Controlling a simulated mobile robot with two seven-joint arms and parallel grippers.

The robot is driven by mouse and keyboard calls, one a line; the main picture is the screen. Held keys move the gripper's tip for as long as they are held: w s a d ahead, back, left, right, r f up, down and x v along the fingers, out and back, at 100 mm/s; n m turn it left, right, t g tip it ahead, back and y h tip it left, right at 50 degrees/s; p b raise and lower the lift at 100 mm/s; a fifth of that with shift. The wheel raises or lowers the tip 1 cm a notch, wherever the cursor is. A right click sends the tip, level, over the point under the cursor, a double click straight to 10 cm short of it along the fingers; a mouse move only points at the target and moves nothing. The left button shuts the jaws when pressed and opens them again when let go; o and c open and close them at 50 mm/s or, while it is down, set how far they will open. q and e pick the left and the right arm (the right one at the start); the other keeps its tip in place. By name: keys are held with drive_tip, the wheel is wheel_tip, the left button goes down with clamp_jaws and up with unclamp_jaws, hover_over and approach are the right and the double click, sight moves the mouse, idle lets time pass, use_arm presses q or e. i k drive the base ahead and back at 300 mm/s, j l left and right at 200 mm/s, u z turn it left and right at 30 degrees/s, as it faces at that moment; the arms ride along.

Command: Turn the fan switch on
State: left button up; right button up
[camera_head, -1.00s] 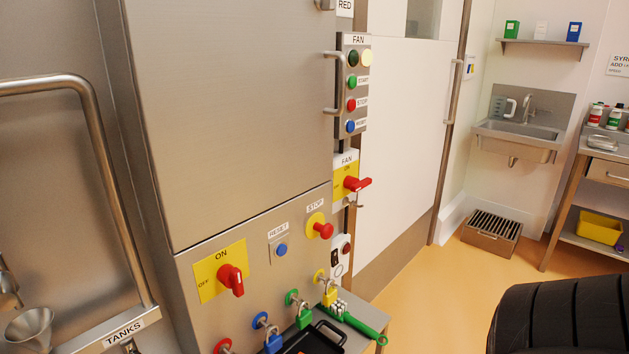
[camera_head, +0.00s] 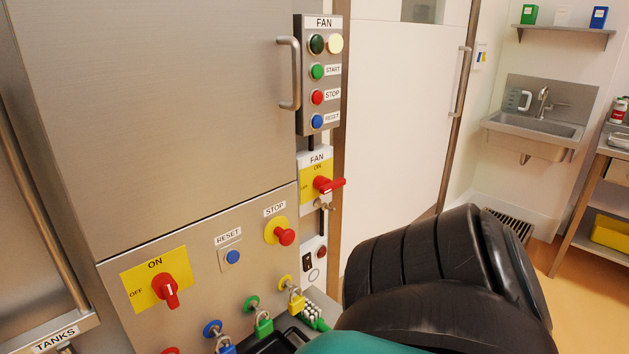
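The fan switch (camera_head: 326,185) is a red rotary handle on a yellow plate under a "FAN" label. ON is printed above the handle and OFF to its left. The handle juts out to the right in the picture; I cannot tell which mark it is set to. Above it is the grey FAN box (camera_head: 319,22) with a dark green and a pale yellow lamp and START, STOP and RESET buttons. A black ribbed arm part of mine fills the lower right, well below and right of the switch. Neither gripper is in view.
A larger red ON/OFF switch (camera_head: 167,288), a blue RESET button (camera_head: 232,257) and a red STOP knob (camera_head: 285,236) are on the steel panel. Padlocks (camera_head: 264,323) hang below. A vertical handle (camera_head: 293,75) stands left of the FAN box. A sink (camera_head: 535,132) is farther back.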

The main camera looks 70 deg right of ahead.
sight(325, 186)
drive_tip(key=k+l+u, duration=0.55)
drive_tip(key=l, duration=0.2)
drive_tip(key=k+l+u, duration=0.3)
drive_tip(key=k+l, duration=0.9)
drive_tip(key=k, duration=0.2)
drive_tip(key=u, duration=0.05)
